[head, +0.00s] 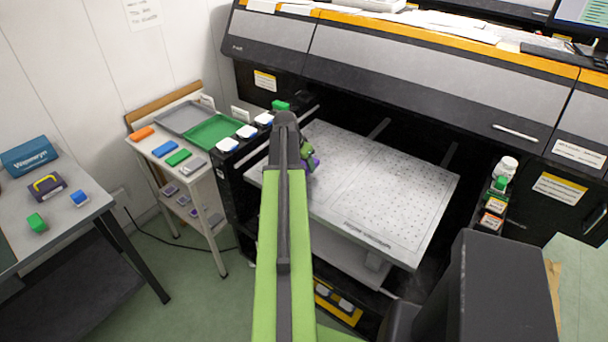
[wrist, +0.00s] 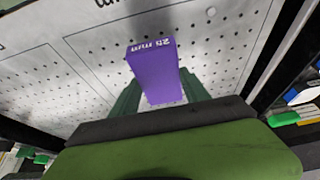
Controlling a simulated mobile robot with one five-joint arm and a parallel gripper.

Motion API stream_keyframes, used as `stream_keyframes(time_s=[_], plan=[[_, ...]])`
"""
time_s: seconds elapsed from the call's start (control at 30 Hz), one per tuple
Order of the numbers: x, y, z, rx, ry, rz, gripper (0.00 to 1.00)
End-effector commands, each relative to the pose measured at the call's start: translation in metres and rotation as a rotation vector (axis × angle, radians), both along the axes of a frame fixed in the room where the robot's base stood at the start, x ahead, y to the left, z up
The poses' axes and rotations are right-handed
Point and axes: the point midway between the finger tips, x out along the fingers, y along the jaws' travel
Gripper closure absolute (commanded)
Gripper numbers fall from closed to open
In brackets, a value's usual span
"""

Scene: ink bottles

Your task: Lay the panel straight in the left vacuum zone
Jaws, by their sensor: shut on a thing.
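In the head view a bit of purple panel (head: 316,162) shows beside my gripper (head: 307,152), over the left part of the perforated vacuum bed (head: 400,190). My arm hides much of that part. Thin outlines mark zones on the bed. I cannot tell whether the panel touches the bed.
The printer body (head: 420,70) overhangs the bed's back. Left of the bed are white-capped bottles (head: 246,132) and a side table with a green tray (head: 212,132). Bottles (head: 497,187) stand in a rack at right. The bed's middle and right are clear.

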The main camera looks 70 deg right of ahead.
Motion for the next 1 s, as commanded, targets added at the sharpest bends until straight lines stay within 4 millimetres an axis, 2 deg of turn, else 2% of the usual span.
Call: stream_keyframes(time_s=[0.23, 0.47, 0.6, 0.63, 0.8, 1.0], plan=[[-0.001, 0.0, -0.043, 0.0, 0.0, -0.001, 0.87], [-0.001, 0.0, -0.038, 0.0, 0.0, -0.001, 0.87], [-0.002, 0.0, -0.043, 0.0, 0.0, -0.002, 0.87], [-0.002, 0.0, -0.043, 0.0, 0.0, -0.002, 0.45], [-0.002, 0.0, -0.041, 0.0, 0.0, -0.002, 0.24], [-0.002, 0.0, -0.041, 0.0, 0.0, -0.002, 0.24]])
